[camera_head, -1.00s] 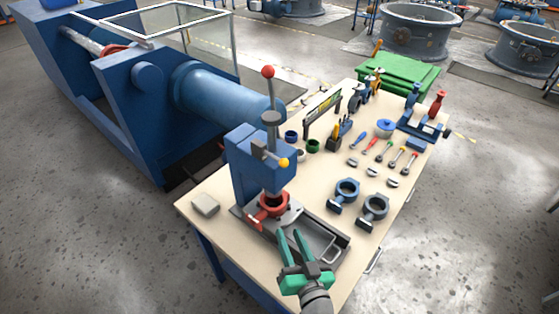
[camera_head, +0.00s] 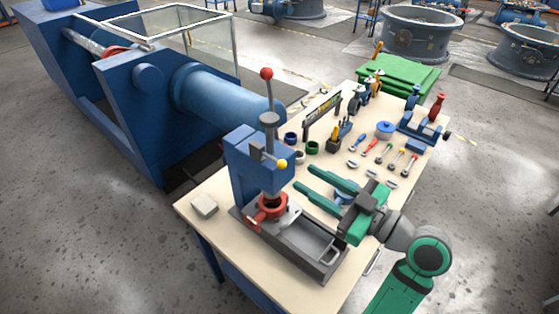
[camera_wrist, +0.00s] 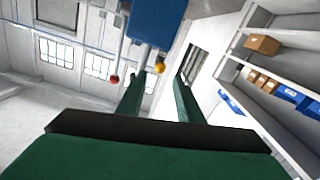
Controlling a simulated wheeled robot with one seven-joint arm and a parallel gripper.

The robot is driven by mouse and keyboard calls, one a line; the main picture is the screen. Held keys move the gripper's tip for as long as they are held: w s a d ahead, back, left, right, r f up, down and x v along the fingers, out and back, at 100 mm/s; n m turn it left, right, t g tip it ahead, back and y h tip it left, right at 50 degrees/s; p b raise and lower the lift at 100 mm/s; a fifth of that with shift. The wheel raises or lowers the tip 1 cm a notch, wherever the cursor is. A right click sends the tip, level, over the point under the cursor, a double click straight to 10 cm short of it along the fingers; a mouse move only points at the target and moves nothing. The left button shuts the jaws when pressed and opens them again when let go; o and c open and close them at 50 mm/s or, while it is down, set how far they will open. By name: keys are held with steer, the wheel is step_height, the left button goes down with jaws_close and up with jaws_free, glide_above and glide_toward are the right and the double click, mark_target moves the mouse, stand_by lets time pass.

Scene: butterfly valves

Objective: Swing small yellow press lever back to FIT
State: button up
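The small yellow press lever is a short lever with a yellow ball (camera_head: 282,164) on the right side of the blue press (camera_head: 250,158). The yellow ball (camera_wrist: 159,68) also shows in the wrist view, beside the blue press head (camera_wrist: 158,22), between my finger lines. The long lever with a red ball (camera_head: 266,74) stands upright above the press. A red valve body (camera_head: 271,207) sits under the press ram. My green gripper (camera_head: 303,177) is open and empty, right of the press and a little below the yellow ball, with its fingers pointing left toward it.
A grey tray (camera_head: 318,240) lies in front of the press. Several hand tools (camera_head: 388,150) and small parts lie on the table (camera_head: 200,188) behind my gripper. A grey block (camera_head: 204,206) sits at the left. A large blue machine (camera_head: 130,100) stands behind.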

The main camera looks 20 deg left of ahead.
mark_target(278, 162)
steer(key=x, duration=1)
steer(key=shift+f, duration=0.1)
jaws_close()
